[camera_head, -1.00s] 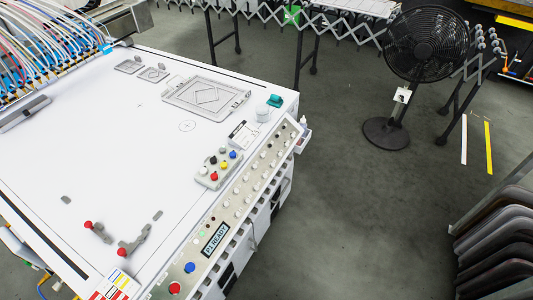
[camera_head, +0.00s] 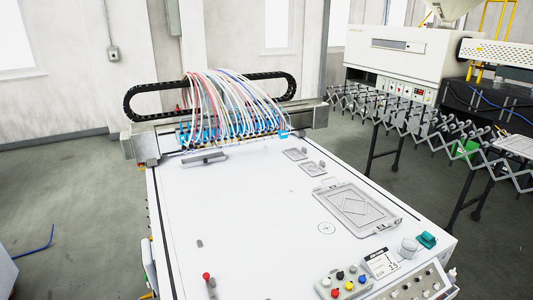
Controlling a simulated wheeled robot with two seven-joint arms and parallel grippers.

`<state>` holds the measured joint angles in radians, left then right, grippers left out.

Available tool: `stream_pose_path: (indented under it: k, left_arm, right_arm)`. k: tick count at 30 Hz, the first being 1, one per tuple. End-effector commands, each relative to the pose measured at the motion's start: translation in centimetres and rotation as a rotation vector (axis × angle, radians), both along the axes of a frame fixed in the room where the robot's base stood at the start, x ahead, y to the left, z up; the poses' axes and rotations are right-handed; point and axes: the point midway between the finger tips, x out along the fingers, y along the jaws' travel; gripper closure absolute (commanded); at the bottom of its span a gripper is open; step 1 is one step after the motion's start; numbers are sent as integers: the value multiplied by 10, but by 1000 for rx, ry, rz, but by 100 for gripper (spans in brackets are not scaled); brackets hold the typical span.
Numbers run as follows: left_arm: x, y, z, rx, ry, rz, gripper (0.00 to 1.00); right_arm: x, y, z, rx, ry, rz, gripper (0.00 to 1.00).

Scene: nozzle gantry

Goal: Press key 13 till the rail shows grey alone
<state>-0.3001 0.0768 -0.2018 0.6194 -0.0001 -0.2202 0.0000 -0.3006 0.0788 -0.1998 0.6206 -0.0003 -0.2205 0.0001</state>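The nozzle gantry (camera_head: 168,143) spans the far end of the white table, with many red, white and blue hoses (camera_head: 225,100) running down to a row of blue fittings (camera_head: 215,134). No separate lit colour on the rail can be made out. The sloped key panel (camera_head: 413,288) with small round pale keys shows only in part at the bottom right. Its key numbers are too small to read, so I cannot tell which is key 13. Neither of my grippers is in view.
A grey box with coloured buttons (camera_head: 343,284), a small display card (camera_head: 381,263), a round white pot (camera_head: 409,247) and a teal item (camera_head: 427,240) stand near the panel. A grey framed plate (camera_head: 352,209) lies on the white tabletop (camera_head: 230,220), whose middle is clear.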

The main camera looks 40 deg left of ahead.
Motion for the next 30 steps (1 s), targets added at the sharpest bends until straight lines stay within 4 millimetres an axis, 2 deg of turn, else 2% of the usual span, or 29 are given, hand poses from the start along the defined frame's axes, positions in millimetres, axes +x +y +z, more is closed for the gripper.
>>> stream_pose_path:
  k: [6,12,30]
  left_arm:
    - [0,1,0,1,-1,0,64]
    - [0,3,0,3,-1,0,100]
    - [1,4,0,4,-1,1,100]
  right_arm:
    - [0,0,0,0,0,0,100]
    - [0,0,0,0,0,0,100]
    - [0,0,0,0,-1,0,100]
